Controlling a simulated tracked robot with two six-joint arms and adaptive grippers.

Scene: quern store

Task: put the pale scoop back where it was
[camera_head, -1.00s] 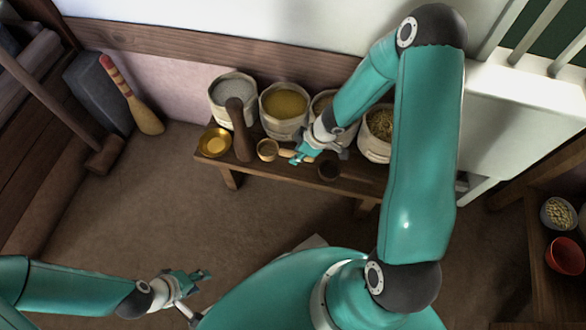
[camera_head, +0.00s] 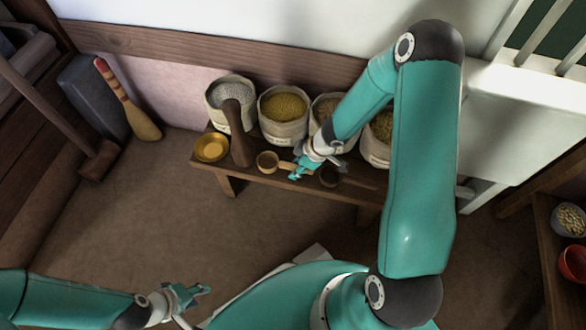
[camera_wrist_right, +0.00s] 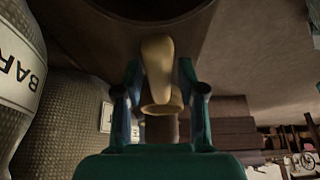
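The pale scoop (camera_head: 267,161) is at the bench (camera_head: 255,178), with its bowl to the left and its handle to the right. My right gripper (camera_head: 297,169) is at the handle. In the right wrist view the pale scoop (camera_wrist_right: 158,68) lies between the two fingers (camera_wrist_right: 160,90), which flank its handle closely; it appears gripped. I cannot tell whether the scoop touches the bench top. My left gripper (camera_head: 196,291) is low at the left, over the floor, empty, with its fingers apart.
A brass bowl (camera_head: 211,148) and a dark upright pestle (camera_head: 237,135) stand left of the scoop. Several sacks, one with yellow grain (camera_head: 284,105), line the bench's back. A dark scoop (camera_head: 330,176) lies just right of the gripper. The floor in front is clear.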

